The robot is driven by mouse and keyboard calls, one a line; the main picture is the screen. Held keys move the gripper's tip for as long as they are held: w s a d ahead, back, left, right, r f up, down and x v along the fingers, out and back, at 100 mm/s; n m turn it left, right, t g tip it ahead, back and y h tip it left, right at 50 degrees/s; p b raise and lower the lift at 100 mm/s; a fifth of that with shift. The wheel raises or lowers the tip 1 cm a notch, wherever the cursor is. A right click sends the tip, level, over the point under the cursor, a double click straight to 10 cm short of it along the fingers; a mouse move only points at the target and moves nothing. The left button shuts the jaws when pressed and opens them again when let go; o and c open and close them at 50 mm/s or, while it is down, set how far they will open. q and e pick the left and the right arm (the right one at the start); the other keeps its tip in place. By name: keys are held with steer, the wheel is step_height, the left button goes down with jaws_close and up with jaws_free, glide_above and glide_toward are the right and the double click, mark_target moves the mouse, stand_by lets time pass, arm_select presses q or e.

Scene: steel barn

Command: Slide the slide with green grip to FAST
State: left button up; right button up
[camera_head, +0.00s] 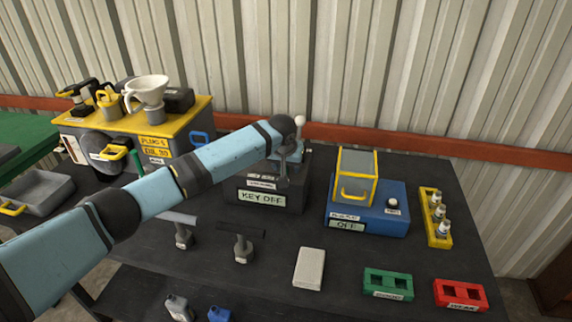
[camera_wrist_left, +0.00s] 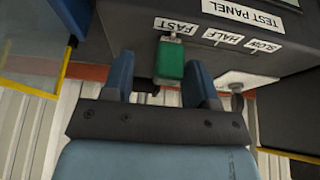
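The green grip (camera_wrist_left: 169,62) of the slide shows in the left wrist view, in line with the FAST label (camera_wrist_left: 175,26). The HALF label (camera_wrist_left: 222,36) and SLOW label (camera_wrist_left: 264,47) lie to its right on the dark test panel (camera_wrist_left: 135,25). My left gripper (camera_wrist_left: 160,82) is open, with one blue finger on each side of the grip. In the head view my left arm reaches over the dark box with the KEY OFF sign (camera_head: 262,198), and the slide is hidden. My right gripper is not in view.
A blue box (camera_head: 368,215) with a yellow-framed cover and an OFF sign stands to the right. A yellow-topped cabinet (camera_head: 128,128) is at the left. Green (camera_head: 388,284) and red (camera_head: 460,294) trays lie at the front right. A corrugated wall is behind.

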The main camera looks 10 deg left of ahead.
arm_select(q)
steer(key=shift+a, duration=0.1)
steer(key=shift+r, duration=0.2)
steer(key=b+v, duration=0.1)
steer(key=v, duration=1.2)
steer(key=shift+s+r, duration=0.15)
steer(key=shift+s, duration=0.05)
